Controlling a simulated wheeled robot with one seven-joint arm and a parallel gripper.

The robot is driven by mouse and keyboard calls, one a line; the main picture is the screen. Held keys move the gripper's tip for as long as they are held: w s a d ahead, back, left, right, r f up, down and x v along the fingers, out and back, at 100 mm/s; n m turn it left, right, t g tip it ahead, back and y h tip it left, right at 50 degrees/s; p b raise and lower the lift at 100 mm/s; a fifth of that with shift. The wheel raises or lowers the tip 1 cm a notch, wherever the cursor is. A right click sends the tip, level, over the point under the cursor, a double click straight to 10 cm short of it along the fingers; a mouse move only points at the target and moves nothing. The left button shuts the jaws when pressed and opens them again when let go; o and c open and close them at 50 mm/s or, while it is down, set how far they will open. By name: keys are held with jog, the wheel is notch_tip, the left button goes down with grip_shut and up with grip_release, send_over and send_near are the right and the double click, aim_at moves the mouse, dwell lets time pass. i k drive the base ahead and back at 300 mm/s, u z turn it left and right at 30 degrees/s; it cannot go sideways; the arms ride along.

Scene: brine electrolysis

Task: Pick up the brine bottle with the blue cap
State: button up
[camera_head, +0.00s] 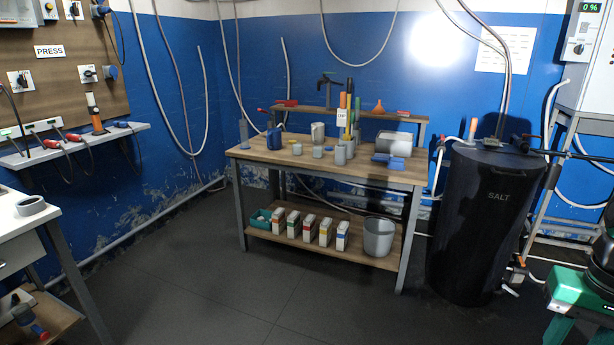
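I cannot make out for sure a brine bottle with a blue cap in the head view. Several small whitish containers with coloured bands stand in a row on the workbench's lower shelf; the rightmost container (342,236) shows blue, but I cannot tell whether it is a cap. A dark blue vessel (274,139) stands at the left of the bench top. A small blue and red item (38,330) lies low at the left edge, too unclear to name. My gripper is not in view.
The wooden workbench (365,170) carries several grey cups and a blue item. A grey bucket (379,236) and teal bin (261,219) are on its lower shelf. A black SALT tank (485,235) stands right, a white table (22,228) left. The dark floor (200,270) between is clear.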

aim_at(318, 152)
jog(key=u, duration=0.15)
jog(key=i, duration=2.55)
jog(key=u, duration=0.55)
jog(key=i, duration=1.25)
jog(key=u, duration=0.2)
